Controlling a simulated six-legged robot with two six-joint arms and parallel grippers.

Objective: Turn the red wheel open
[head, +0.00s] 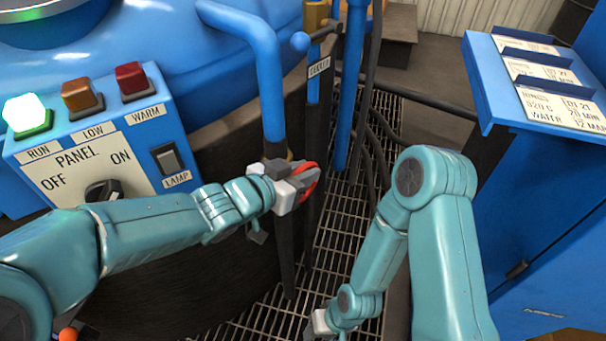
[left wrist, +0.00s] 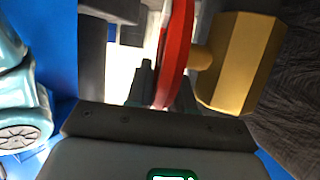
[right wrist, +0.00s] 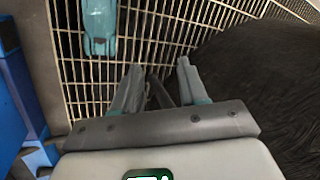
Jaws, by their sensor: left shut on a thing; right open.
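The red wheel (head: 308,182) sits low on the blue vertical pipe beside the furnace, in the middle of the head view. My left gripper (head: 296,190) is at the wheel and is shut on its rim. The left wrist view shows the red wheel (left wrist: 176,50) edge-on between the fingers, with a brass valve body (left wrist: 238,62) just right of it. The gripper hides part of the wheel in the head view. My right gripper (right wrist: 155,85) is open and empty, low over the metal grating.
A blue control panel (head: 90,135) with lamps and a knob stands at the left. Blue pipes (head: 350,85) and dark hoses rise behind the wheel. A blue stand with label cards (head: 545,80) is at the right. The grating floor (head: 345,225) lies between.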

